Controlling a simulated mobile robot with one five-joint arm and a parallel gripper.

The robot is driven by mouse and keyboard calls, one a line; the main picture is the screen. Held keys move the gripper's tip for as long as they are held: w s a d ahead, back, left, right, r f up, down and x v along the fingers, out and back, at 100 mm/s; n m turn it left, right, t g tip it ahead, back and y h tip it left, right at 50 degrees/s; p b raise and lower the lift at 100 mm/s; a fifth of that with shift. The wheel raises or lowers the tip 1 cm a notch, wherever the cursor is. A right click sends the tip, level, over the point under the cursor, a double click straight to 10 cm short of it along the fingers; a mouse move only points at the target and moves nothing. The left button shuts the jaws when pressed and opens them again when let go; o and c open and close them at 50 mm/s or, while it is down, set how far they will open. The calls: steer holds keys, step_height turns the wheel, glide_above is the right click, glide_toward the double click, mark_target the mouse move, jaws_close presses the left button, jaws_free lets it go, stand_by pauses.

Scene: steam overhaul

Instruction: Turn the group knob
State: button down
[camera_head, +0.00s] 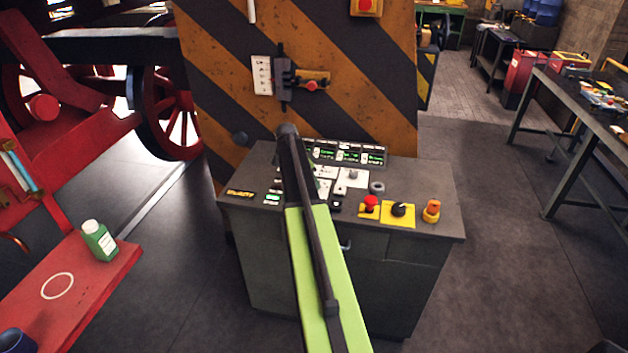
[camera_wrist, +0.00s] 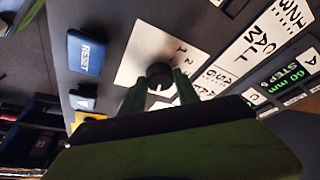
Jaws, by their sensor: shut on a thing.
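In the wrist view, a small round black knob (camera_wrist: 159,70) stands on a white plate (camera_wrist: 142,52) with handwritten numbers and lettering, which I take to be the group knob. My gripper's (camera_wrist: 162,80) two green fingers reach to it from below, one on each side, and are shut on it. A pale pointer line shows on the knob's face; its exact setting is hard to read. In the head view my green arm hides the gripper and the knob, over the grey control console (camera_head: 440,180).
Beside the knob are a blue RESET button (camera_wrist: 86,52) and a green-lit display (camera_wrist: 285,80). On the console stand a red mushroom button (camera_head: 371,202), a black rotary switch (camera_head: 399,209) and an orange knob (camera_head: 432,208). A striped pillar (camera_head: 370,100) rises behind.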

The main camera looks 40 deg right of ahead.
steer(key=shift+w+a, duration=0.15)
steer(key=shift+w, duration=0.05)
steer(key=c, duration=0.9)
jaws_free()
steer(key=shift+s, duration=0.1)
steer(key=p+v, duration=1.6)
steer(key=v, duration=0.1)
steer(key=shift+r, duration=0.2)
steer(key=shift+a, duration=0.1)
